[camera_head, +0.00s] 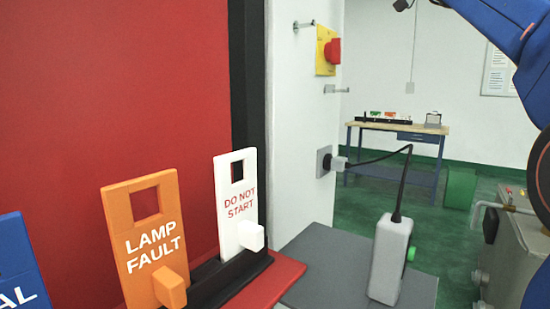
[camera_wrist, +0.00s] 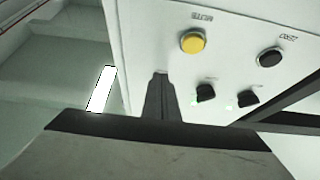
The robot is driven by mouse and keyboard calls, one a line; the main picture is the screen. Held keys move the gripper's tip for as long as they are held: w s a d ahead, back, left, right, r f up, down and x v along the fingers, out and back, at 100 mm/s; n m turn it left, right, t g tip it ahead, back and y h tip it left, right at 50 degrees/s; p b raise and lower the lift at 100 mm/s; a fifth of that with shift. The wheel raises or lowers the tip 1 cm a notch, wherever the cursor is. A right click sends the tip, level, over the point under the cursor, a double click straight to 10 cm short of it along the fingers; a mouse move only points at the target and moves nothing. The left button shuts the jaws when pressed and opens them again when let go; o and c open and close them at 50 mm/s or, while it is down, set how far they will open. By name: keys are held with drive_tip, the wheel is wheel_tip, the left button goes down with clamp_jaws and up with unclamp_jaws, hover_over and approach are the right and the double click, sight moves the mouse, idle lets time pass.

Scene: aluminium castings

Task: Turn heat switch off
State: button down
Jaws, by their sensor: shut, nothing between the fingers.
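In the wrist view a pale control panel (camera_wrist: 150,25) carries two black rotary switches, a left one (camera_wrist: 205,92) and a right one (camera_wrist: 248,98). Small labels above them are too blurred to read, so I cannot tell which is the heat switch. A green mark shows beside each switch. My gripper (camera_wrist: 161,76) is shut and empty, with its fingertips over the panel's edge, left of the left switch and apart from it in the picture. The depth gap is not clear. In the head view only part of my blue arm shows at the upper right; the gripper is out of frame.
In the head view a grey cabinet (camera_head: 520,262) stands at the right. An orange tag (camera_head: 150,240), a white tag (camera_head: 238,205) and a white plugged-in box (camera_head: 388,262) stand in front.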

drive_tip(key=s+d, duration=0.3)
drive_tip(key=d, duration=0.2)
drive_tip(key=shift+s+f, duration=0.15)
drive_tip(key=shift+s, duration=0.1)
idle(0.4)
